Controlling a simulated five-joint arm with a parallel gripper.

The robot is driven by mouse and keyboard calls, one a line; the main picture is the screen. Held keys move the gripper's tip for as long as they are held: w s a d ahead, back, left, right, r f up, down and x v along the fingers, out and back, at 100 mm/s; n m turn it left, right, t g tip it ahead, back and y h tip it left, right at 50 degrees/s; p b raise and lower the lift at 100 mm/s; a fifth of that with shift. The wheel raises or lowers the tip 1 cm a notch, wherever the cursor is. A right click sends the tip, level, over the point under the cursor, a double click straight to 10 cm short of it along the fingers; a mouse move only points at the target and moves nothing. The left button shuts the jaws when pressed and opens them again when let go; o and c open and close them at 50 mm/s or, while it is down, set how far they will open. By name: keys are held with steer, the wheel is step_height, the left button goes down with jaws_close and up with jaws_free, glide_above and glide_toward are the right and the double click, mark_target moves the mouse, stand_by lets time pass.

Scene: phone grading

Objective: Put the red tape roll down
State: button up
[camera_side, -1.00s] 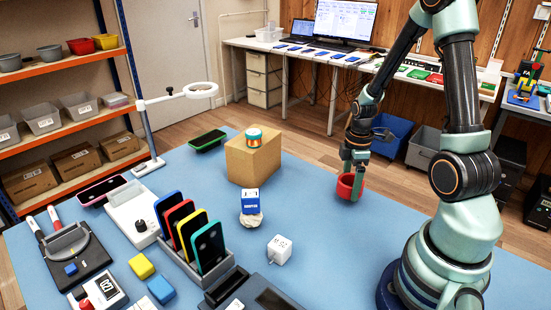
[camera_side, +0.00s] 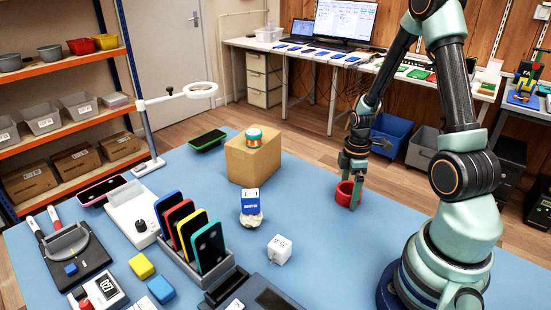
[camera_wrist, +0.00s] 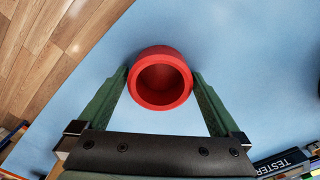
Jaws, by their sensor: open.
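The red tape roll (camera_side: 346,194) stands on the blue mat near its right back edge, its hole facing up. It also shows in the wrist view (camera_wrist: 160,104), close to the floor-side edge. My gripper (camera_side: 350,190) is lowered over it, with its green fingers (camera_wrist: 162,92) on either side of the roll. The jaws are open. In the wrist view the fingertips lie very near the roll's sides; I cannot tell whether either one touches it.
A cardboard box (camera_side: 252,160) with a teal and orange roll (camera_side: 254,138) on top stands left. A white cube (camera_side: 279,250) and a blue adapter box (camera_side: 250,202) stand nearer the front. The blue mat (camera_side: 320,240) around the red roll is clear.

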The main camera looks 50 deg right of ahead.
step_height(320, 180, up, 12)
steer(key=a+r+m+t, duration=0.2)
steer(key=a+r+m, duration=0.2)
steer(key=a, duration=0.5)
steer(key=w+a+r+m+t, duration=0.1)
steer(key=a+r+m+t, duration=0.2)
steer(key=a+r+m, duration=0.2)
steer(key=a+r, duration=0.3)
steer(key=a, duration=0.2)
steer(key=shift+w+r+t, duration=0.25)
steer(key=shift+r+t, duration=0.05)
steer(key=shift+r, duration=0.05)
